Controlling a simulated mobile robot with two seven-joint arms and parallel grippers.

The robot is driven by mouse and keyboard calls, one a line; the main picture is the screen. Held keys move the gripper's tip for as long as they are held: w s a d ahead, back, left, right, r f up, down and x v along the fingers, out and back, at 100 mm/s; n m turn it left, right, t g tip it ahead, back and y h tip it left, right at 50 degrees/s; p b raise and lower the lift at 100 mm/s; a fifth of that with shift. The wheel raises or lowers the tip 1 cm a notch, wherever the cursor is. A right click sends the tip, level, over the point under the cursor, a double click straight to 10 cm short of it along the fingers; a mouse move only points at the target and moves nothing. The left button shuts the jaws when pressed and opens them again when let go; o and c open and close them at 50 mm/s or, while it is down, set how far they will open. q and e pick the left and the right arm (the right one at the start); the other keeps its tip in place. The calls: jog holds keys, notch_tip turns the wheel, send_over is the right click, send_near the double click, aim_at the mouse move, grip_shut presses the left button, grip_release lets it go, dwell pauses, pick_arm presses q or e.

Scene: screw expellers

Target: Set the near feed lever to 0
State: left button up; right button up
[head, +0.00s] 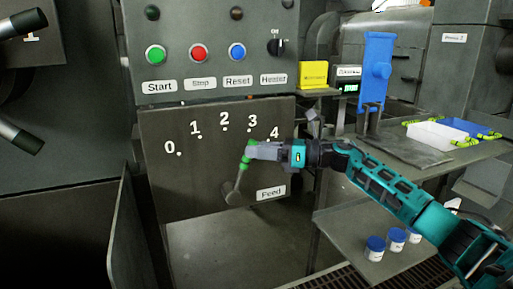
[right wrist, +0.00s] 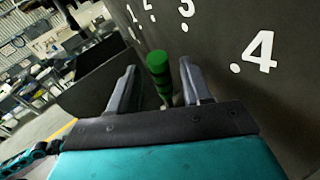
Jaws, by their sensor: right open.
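The feed lever (head: 240,172) has a green handle and a grey hub on the dark Feed panel (head: 190,190), which is marked 0 to 4. It leans up and slightly right, roughly toward 3; the exact mark is hard to tell. My right gripper (head: 250,153) reaches in from the right at the handle. In the right wrist view the green handle (right wrist: 158,68) stands between the two spread fingers (right wrist: 160,90), with a visible gap at least on the left. The 0 mark (head: 170,147) is at the panel's left. My left gripper is not in view.
Start (head: 156,54), Stop (head: 199,53) and Reset (head: 237,52) buttons and a heater knob (head: 278,47) are above the panel. A side table (head: 400,150) at right holds a white tray (head: 435,135) and a blue stand (head: 376,70). Blue-lidded jars (head: 375,248) stand on a lower shelf.

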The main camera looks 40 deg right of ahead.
jog(key=shift+w+a, duration=0.3)
grip_shut()
dwell(0.4)
